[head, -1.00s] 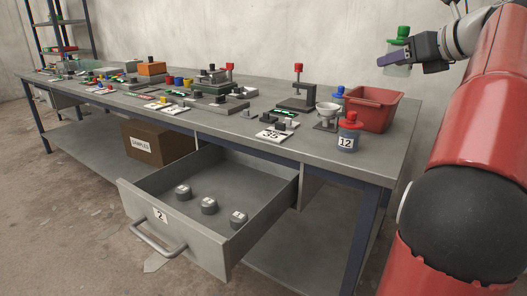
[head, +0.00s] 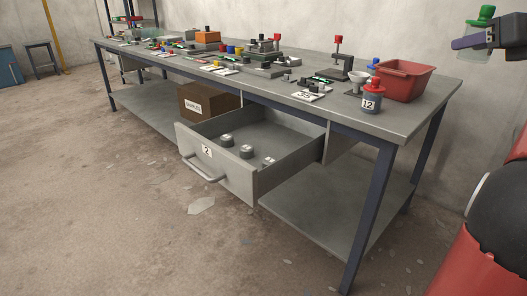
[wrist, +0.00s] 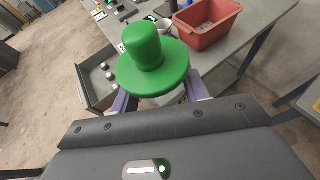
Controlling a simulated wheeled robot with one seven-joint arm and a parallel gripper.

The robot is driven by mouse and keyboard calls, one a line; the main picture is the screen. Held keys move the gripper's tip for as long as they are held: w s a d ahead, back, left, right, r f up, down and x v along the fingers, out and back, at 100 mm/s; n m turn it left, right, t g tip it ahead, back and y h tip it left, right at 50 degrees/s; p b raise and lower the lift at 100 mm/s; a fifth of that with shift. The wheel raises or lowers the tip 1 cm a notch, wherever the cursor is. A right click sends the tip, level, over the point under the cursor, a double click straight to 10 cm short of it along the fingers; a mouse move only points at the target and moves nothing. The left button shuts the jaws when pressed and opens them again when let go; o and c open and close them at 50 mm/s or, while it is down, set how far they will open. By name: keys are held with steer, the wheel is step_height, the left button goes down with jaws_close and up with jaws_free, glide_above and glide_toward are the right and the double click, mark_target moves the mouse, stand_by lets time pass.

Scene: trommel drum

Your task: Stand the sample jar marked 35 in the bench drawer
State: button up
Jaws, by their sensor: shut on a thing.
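My gripper (head: 476,43) is shut on a clear jar with a green lid (head: 481,16), held upright in the air at the upper right of the head view. In the wrist view the green lid (wrist: 152,62) hides most of the jar, and no number on it can be read. The bench drawer (head: 290,164), marked 2, is pulled open under the bench and lies below and left of my gripper. Several grey round pieces (head: 246,152) stand inside it. The drawer also shows in the wrist view (wrist: 97,103). A card marked 35 (head: 305,96) lies on the bench top.
The bench (head: 420,112) carries a red bin (head: 403,82), a red-topped jar marked 12 (head: 371,102), a white funnel on a stand (head: 357,77) and many small parts. A brown box (head: 203,101) is on the lower shelf.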

steer(key=shift+w+a+f, duration=0.3)
steer(key=shift+a+f, duration=0.1)
steer(key=shift+f, duration=0.25)
steer(key=w+a+f+n+g+y, duration=0.1)
steer(key=a+f, duration=0.8)
steer(key=f, duration=1)
steer(key=w+a+f+n+g+y, duration=0.2)
steer(key=a+f, duration=0.8)
steer(key=f, duration=1)
steer(key=w+a+f+n+g+y, duration=0.2)
steer(key=a+f+n+y, duration=0.3)
steer(key=f, duration=1.5)
steer(key=a, duration=0.5)
steer(key=shift+n+g, duration=0.3)
steer(key=shift+g, duration=0.1)
steer(key=shift+f, duration=0.1)
steer(key=shift+d+r, duration=0.1)
steer(key=shift+r, duration=0.1)
